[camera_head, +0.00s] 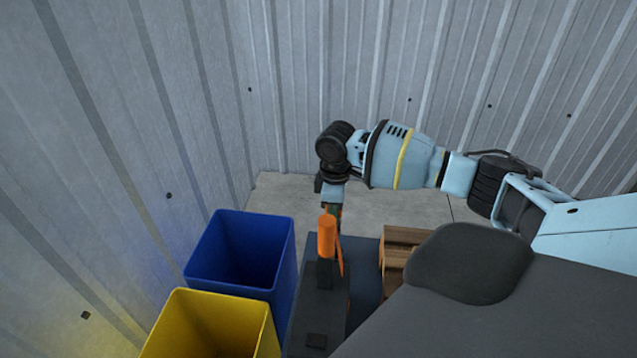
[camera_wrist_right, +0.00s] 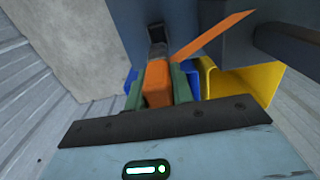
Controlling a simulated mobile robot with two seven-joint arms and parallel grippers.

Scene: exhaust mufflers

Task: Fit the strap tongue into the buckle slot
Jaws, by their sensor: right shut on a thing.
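An orange block-like grip (camera_wrist_right: 158,84) sits between the two green fingers of my right gripper (camera_wrist_right: 160,92) in the right wrist view. The gripper is shut on it. A dark narrow piece (camera_wrist_right: 156,33) shows just beyond its far end; I cannot tell whether it is the tongue or the buckle. In the head view an orange upright piece (camera_head: 327,236) stands below my right gripper (camera_head: 334,208), above a dark block (camera_head: 325,273). A flat orange strap (camera_wrist_right: 212,37) runs diagonally in the wrist view. The slot is not visible. My left gripper is out of view.
A dark bench (camera_head: 313,312) lies under the orange piece. A blue bin (camera_head: 282,248) and a yellow bin (camera_head: 262,335) stand to its left. A wooden crate (camera_head: 403,235) is at its right. Corrugated metal walls (camera_head: 330,80) close in behind and at left.

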